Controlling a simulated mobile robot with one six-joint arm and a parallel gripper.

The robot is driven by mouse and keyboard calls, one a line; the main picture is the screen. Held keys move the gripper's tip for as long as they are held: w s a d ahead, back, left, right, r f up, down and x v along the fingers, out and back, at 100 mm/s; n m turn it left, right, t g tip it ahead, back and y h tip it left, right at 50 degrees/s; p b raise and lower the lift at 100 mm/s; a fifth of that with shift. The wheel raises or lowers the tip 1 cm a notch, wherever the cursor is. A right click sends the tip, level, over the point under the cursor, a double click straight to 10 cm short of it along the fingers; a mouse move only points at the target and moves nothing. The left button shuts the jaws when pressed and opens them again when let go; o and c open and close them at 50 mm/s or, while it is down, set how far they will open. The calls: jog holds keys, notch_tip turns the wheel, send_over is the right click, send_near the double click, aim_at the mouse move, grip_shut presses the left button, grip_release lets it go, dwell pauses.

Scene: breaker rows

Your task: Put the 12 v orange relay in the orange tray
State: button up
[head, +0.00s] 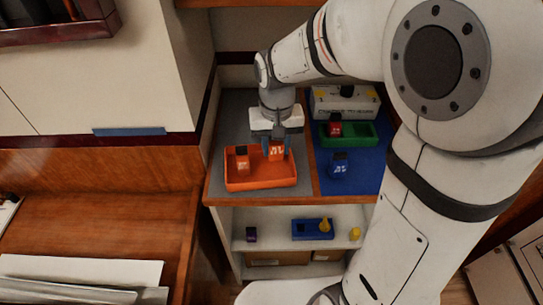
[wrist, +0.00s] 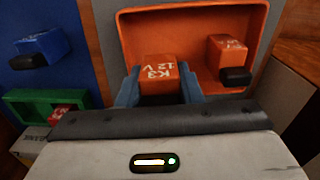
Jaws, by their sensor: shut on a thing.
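The orange relay (wrist: 156,70) reads "K3 12 V" in the wrist view. My gripper (wrist: 158,90) is shut on it, with one blue finger on each side. In the head view my gripper (head: 277,148) points down with the orange relay (head: 276,152) between its fingers, over the orange tray (head: 262,182). I cannot tell whether the relay touches the tray floor. The orange tray also shows in the wrist view (wrist: 190,14). Another orange relay (head: 242,158) is inside the tray, to the left in the head view; the wrist view shows it on the right (wrist: 228,52).
A blue relay (head: 339,166) stands on the blue mat to the right. Behind it, a green tray (head: 362,134) has a red relay (head: 335,125) by its left end. A white box (head: 345,102) stands at the back. A lower shelf holds a blue tray (head: 312,229).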

aim_at(275, 157)
jog(key=shift+f, duration=2)
jog(key=shift+f, duration=0.15)
jog(key=o, duration=0.8)
notch_tip(275, 157, up, 12)
jog(key=shift+r+p, duration=0.15)
jog(key=shift+p, duration=0.2)
jog(key=s+d+f+t, duration=0.2)
jog(key=s+d, duration=0.9)
jog(key=s, duration=0.1)
jog(key=shift+d+f+m, duration=0.15)
jog(key=shift+f+m, duration=0.2)
jog(key=shift+m, duration=0.05)
